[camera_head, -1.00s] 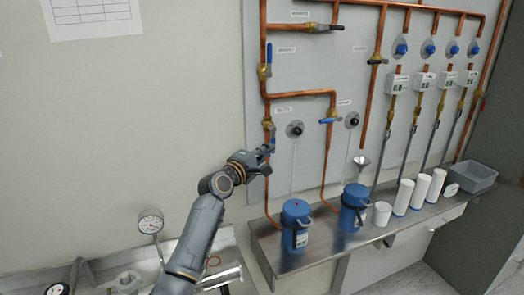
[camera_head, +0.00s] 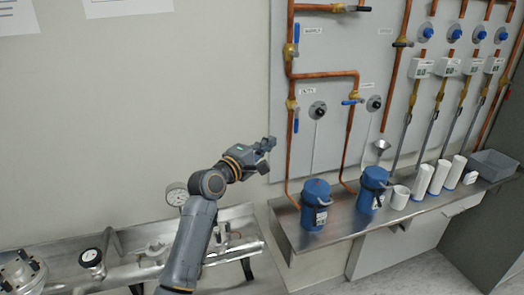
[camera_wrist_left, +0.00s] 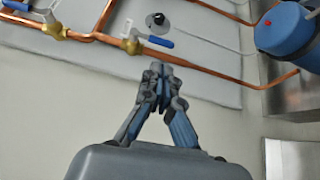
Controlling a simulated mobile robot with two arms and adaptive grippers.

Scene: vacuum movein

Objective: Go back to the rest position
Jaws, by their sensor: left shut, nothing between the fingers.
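My left gripper (camera_head: 268,150) is in the middle of the head view, raised in front of the wall beside the copper pipes and clear of the shelf. In the left wrist view its fingers (camera_wrist_left: 160,70) are closed together with nothing between them. A lower valve with a blue handle (camera_head: 295,122) is just to the right of the gripper in the head view. It also shows in the left wrist view (camera_wrist_left: 158,41), beyond the fingertips. My right gripper is not in either view.
Two blue canisters (camera_head: 316,205) (camera_head: 371,188) stand on a steel shelf (camera_head: 335,222) at right, with white cylinders (camera_head: 422,181) and a grey bin (camera_head: 493,164). A steel manifold (camera_head: 130,273) with dial gauges (camera_head: 176,194) lies below left.

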